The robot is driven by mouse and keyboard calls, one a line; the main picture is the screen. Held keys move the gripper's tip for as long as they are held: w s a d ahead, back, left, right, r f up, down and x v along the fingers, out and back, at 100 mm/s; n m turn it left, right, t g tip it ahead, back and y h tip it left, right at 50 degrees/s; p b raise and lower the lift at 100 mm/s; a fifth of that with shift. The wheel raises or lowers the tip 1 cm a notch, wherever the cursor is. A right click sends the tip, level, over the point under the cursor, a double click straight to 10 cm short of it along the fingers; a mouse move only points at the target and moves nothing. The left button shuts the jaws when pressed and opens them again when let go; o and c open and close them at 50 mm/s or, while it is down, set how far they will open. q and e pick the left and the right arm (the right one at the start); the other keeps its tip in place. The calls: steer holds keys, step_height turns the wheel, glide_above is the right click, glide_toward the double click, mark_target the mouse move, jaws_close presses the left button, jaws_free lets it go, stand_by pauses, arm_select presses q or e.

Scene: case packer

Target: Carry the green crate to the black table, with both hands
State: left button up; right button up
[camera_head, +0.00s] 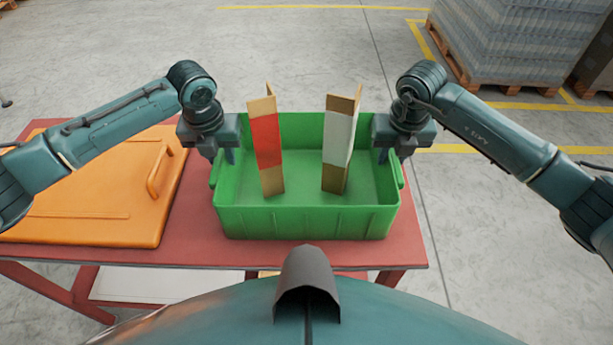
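The green crate (308,222) stands level on a red table in the middle of the view. Two upright cardboard pieces stand in it, one with a red face (267,142) and one with a white face (338,140). My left gripper (219,157) points down at the crate's left side wall, its fingers apart on either side of the rim. My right gripper (394,157) is placed the same way at the right side wall, fingers apart. Contact with the rim is hard to make out. No black table is in view.
An orange panel with a handle (70,215) lies on the red table (200,240), left of the crate. Wrapped pallets (505,40) stand at the back right. The grey floor (320,50) behind the table is clear, with yellow lines.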

arm_select(q)
jaws_close()
arm_select(e)
jaws_close()
arm_select(q)
steer(key=shift+r, duration=0.2)
arm_select(e)
steer(key=shift+r, duration=0.15)
